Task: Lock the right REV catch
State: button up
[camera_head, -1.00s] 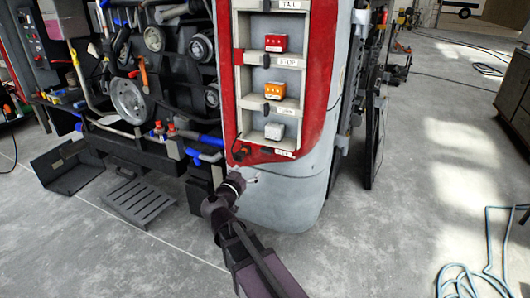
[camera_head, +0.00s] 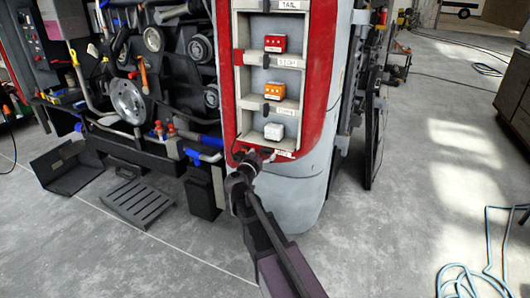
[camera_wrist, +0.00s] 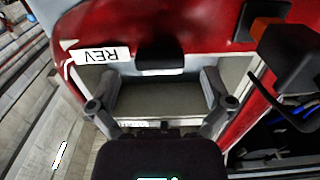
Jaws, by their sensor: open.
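The REV label (camera_wrist: 98,55) shows upside down in the wrist view, on the red panel's edge. A black catch (camera_wrist: 159,56) sits beside it, above the grey recess (camera_wrist: 160,97). My gripper (camera_wrist: 158,88) is open, with one finger on each side of the recess; the catch is beyond and between the fingertips. Contact cannot be told. In the head view my gripper (camera_head: 252,162) is at the lower edge of the red lamp panel (camera_head: 314,100), below the white lamp (camera_head: 274,131). It hides part of the lower label and catch there.
Orange (camera_head: 274,90) and red (camera_head: 274,43) lamps sit on the shelves above. A dark block with an orange part (camera_wrist: 275,30) and a black cable are at the wrist view's right. The open engine bay (camera_head: 150,70) is at left.

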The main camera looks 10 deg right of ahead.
jog(key=shift+x, duration=1)
jog(key=c, duration=1.1)
